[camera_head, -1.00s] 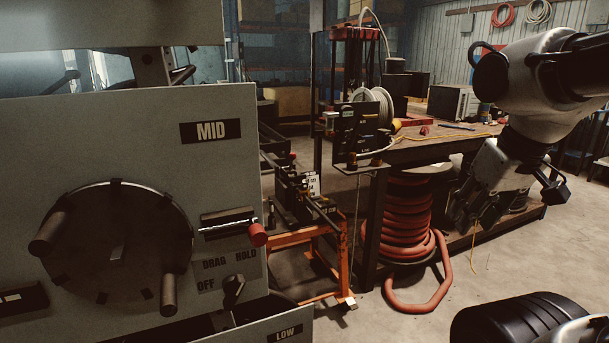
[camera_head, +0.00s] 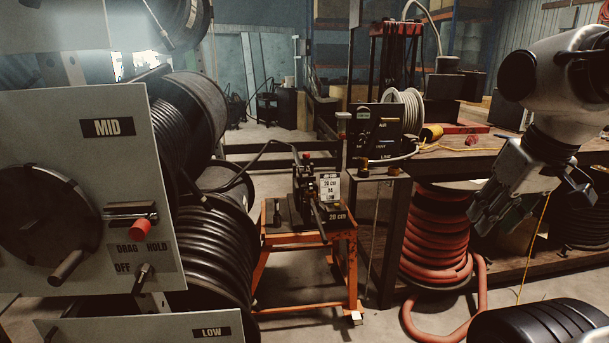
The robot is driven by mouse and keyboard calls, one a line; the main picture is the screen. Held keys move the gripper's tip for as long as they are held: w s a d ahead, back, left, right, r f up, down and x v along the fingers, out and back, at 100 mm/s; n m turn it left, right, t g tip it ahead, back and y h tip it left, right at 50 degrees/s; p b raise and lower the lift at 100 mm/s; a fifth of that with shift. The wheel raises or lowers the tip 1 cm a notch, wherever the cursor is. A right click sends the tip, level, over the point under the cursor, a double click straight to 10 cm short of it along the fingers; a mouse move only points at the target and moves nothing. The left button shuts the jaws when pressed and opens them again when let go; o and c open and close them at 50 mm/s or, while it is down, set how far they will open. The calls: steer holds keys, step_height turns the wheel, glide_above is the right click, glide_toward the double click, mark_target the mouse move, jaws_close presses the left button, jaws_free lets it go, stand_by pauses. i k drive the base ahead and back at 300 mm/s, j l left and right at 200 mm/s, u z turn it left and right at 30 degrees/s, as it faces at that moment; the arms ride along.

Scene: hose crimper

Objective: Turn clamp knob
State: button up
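No part is labelled as a clamp knob, so I cannot tell for certain which one it is. At left, the grey MID panel (camera_head: 92,180) carries a red-tipped rod (camera_head: 142,229) and a small black switch knob (camera_head: 143,277) marked DRAG, HOLD and OFF. My gripper (camera_head: 492,216) hangs at the right, pointing down, well away from the stand and panel. It looks empty; its finger gap is unclear.
Large reels of black hose (camera_head: 215,235) stand behind the panel. A workbench (camera_head: 455,160) with a control box (camera_head: 384,132) and a white cable spool (camera_head: 405,108) is right of the stand. A red hose coil (camera_head: 436,240) sits beneath it. Clear floor lies in front of the stand.

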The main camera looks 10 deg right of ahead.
mark_target(310, 179)
steer(key=i+l+u, duration=0.55)
steer(key=l, duration=0.4)
steer(key=i+l+u, duration=0.15)
steer(key=i, duration=0.3)
steer(key=i+l+u, duration=0.1)
steer(key=i, duration=0.3)
